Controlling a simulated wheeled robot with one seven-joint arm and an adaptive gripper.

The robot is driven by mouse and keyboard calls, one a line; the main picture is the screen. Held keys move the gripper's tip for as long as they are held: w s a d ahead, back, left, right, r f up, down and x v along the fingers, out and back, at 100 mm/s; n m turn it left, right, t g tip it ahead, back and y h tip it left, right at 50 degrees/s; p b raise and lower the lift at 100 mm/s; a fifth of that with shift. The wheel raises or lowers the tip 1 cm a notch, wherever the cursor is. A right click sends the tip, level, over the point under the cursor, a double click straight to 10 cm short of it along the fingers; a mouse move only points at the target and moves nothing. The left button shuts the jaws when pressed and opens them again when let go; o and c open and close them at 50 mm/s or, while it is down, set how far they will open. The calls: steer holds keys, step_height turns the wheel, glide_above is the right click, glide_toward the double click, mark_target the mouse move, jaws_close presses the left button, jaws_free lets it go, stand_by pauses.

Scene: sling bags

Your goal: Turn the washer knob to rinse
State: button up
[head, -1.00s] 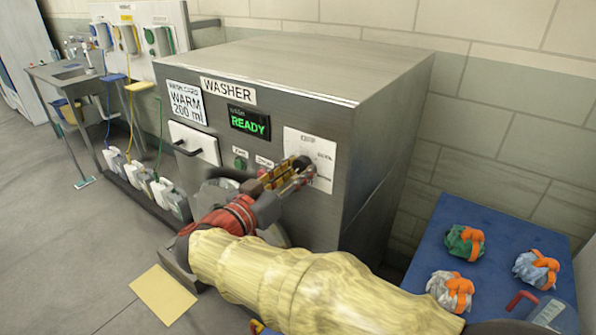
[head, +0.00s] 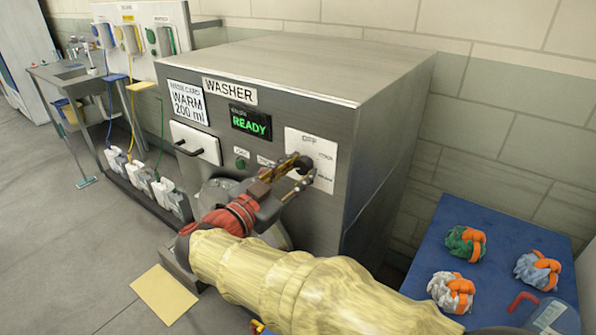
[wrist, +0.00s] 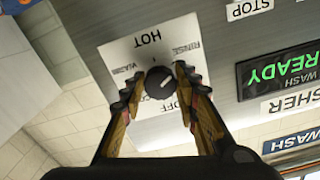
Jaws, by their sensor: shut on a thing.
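The black round washer knob (head: 302,164) sits on a white dial plate (head: 322,146) on the washer's front. In the wrist view the knob (wrist: 159,83) stands between my two fingertips. A light mark on it slants toward the upper right, on the side of the "RINSE" label (wrist: 188,52). "HOT" is above, "OFF" is below, and another label at left is partly hidden by a finger. My gripper (wrist: 160,80) is shut on the knob, and in the head view my gripper (head: 296,172) reaches it from the lower left.
The washer (head: 290,75) shows a green "READY" display (head: 251,122). Buttons and a white drawer (head: 194,142) are left of the dial. A blue table (head: 428,243) at right holds bundled bags with orange straps. A yellow sheet (head: 163,293) lies on the floor.

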steer(key=shift+f, duration=0.15)
steer(key=o, duration=1.2)
steer(key=shift+c, duration=0.2)
steer(key=shift+a, duration=0.1)
steer(key=v, duration=1.2)
